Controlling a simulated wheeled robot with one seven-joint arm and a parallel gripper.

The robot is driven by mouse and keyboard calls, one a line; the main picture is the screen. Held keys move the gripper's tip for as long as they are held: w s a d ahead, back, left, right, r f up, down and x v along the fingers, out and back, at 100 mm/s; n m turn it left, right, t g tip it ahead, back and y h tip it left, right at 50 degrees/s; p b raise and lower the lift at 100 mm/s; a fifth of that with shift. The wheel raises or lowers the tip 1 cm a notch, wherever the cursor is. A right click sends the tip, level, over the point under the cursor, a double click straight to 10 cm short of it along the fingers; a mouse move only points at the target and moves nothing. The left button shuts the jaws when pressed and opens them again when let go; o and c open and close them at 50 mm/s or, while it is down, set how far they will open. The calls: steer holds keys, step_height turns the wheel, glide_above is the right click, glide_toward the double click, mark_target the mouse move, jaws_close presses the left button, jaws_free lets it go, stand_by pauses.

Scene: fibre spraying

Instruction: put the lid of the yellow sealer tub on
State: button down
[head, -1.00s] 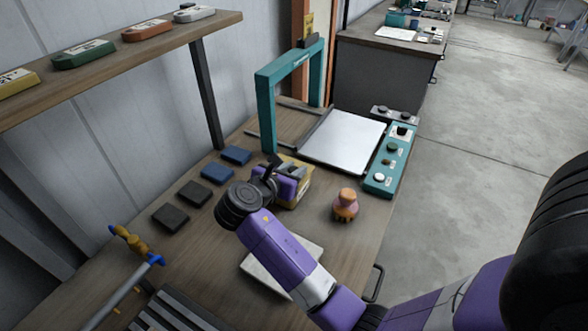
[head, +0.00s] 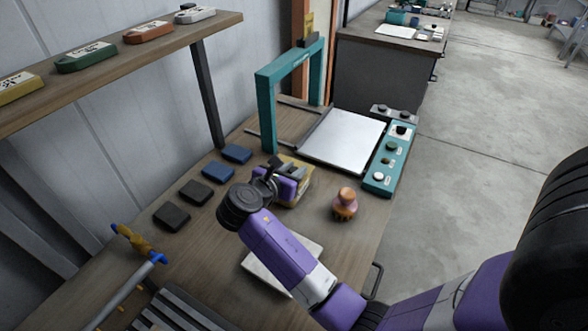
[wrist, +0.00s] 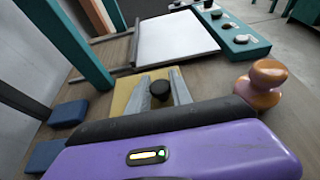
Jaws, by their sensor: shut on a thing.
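The yellow sealer tub (head: 297,198) stands on the wooden bench, partly hidden behind my purple wrist. My gripper (wrist: 161,88) is directly over it, its grey fingers on either side of a black knob (wrist: 159,90). It is shut on this knob of the lid. The yellow surface around the fingers, the lid (wrist: 124,93), shows in the wrist view. The lid is at the tub's top, but I cannot tell whether it sits flush on the rim or a little above it.
An orange-pink knobbed brush (head: 345,204) stands just right of the tub. A teal-framed press with a pale plate (head: 342,139) is behind. Blue pads (head: 218,172) and dark pads (head: 171,217) lie left. A pale sheet (head: 262,273) lies under my arm.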

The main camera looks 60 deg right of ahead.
steer(key=c, duration=1.1)
jaws_free()
steer(key=shift+v, duration=3.9)
